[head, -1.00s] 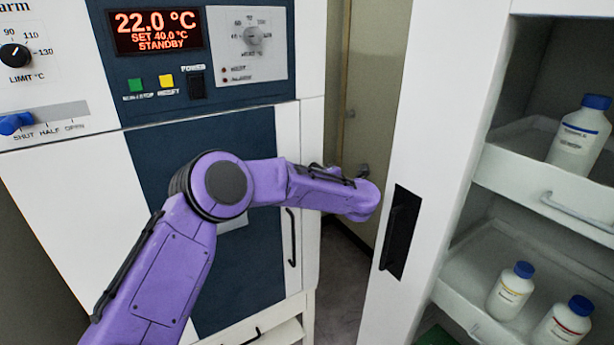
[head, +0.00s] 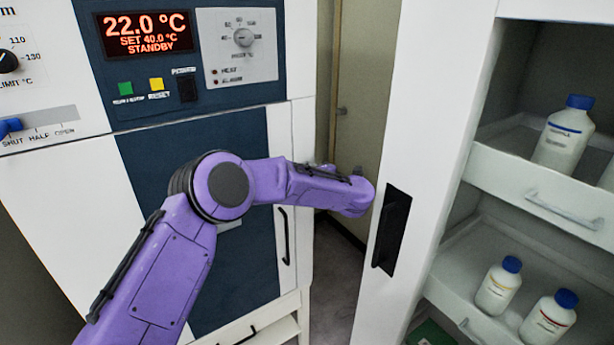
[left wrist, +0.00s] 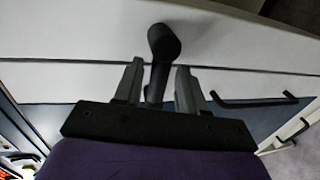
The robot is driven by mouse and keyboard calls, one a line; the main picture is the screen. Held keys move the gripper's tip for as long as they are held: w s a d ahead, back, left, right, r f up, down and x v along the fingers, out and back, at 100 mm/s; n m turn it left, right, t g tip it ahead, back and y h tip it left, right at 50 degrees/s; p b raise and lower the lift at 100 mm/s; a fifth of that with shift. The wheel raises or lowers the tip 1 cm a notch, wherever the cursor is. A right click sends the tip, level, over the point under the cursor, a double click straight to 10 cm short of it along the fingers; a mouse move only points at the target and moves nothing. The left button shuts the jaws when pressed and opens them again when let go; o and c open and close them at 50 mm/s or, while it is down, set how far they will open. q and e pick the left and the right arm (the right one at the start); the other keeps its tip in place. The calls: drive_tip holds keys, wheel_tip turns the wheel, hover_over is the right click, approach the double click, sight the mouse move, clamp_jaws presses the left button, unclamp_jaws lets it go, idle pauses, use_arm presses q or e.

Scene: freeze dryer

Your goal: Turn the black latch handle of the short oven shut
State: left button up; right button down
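The short oven (head: 75,215) has a white body and a dark blue door panel (head: 248,260), which look closed in the head view. My left arm crosses in front of it, and its gripper is hidden behind my purple wrist there. In the left wrist view, a black latch handle (left wrist: 163,42) with a rounded end stands out from a white surface. My left gripper (left wrist: 160,65) is open, with one finger on each side of the handle's stem. Small gaps show beside the stem, so it is not clamped. My right gripper is in neither view.
A white cabinet door with a black recessed pull (head: 391,230) stands close right of my wrist. Shelves (head: 545,180) with several capped bottles are beyond it. A slim black bar handle (head: 284,236) is on the oven front. A narrow floor gap (head: 335,275) lies between.

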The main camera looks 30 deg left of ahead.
use_arm(q)
drive_tip(key=s+d+r+b, duration=0.3)
drive_tip(key=s+r+b, duration=0.1)
drive_tip(key=s+r, duration=0.2)
drive_tip(key=s+d+r+b, duration=0.3)
drive_tip(key=s+r+b, duration=0.1)
drive_tip(key=s+r, duration=0.2)
drive_tip(key=shift+s+d+r, duration=0.15)
drive_tip(key=shift+d+r, duration=0.2)
drive_tip(key=shift+r, duration=0.2)
